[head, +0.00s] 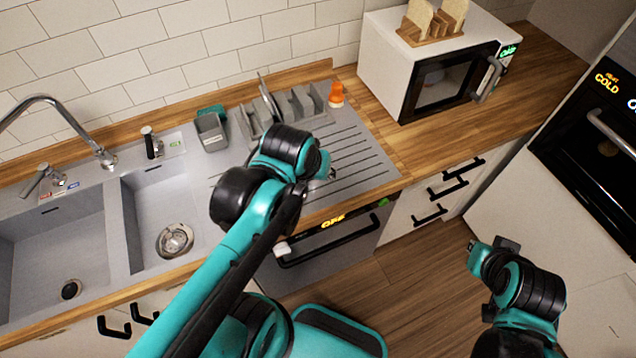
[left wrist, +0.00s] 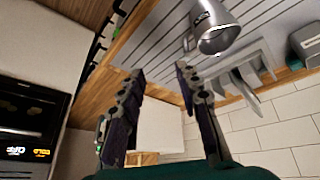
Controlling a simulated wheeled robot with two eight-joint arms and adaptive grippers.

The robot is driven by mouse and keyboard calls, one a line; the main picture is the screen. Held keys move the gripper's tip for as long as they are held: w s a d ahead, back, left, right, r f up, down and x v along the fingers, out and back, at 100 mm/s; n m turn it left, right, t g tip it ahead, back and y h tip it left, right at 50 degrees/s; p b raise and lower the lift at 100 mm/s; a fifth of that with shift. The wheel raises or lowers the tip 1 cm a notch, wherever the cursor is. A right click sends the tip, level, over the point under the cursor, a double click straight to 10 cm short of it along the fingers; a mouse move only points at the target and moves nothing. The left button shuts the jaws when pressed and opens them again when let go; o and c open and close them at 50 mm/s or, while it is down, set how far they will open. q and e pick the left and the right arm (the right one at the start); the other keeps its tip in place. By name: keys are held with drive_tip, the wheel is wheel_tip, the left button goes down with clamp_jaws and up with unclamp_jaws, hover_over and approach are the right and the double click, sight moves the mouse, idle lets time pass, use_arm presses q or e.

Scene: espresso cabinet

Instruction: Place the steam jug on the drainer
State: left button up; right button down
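The steam jug (left wrist: 218,32), a shiny metal jug, stands upright on the grooved drainer (left wrist: 160,42) in the left wrist view, where the scene appears upside down. Its handle points to the left of that picture. In the head view the drainer (head: 365,160) is right of the sinks, and my left arm hides most or all of the jug. My left gripper (left wrist: 158,74) is open and empty, its fingers apart from the jug. My right gripper (head: 490,250) is low at the right in the head view, away from the counter; its fingers are not clear.
A grey dish rack (head: 290,108) and an orange bottle (head: 336,96) stand at the drainer's back edge. A white microwave (head: 390,60) with a toast rack (head: 430,30) on top is to the right. The wooden counter (head: 425,135) before the microwave is clear.

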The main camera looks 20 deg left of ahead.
use_arm(q)
drive_tip(key=s+m, duration=0.1)
drive_tip(key=s+d+f+m+t, duration=0.1)
drive_tip(key=shift+s+d+t, duration=0.1)
drive_tip(key=shift+s+t, duration=0.2)
drive_tip(key=shift+s, duration=0.1)
drive_tip(key=shift+f, duration=0.1)
wheel_tip(320, 180, down, 10)
drive_tip(key=b, duration=1)
drive_tip(key=shift+f+b, duration=0.25)
drive_tip(key=shift+b, duration=0.05)
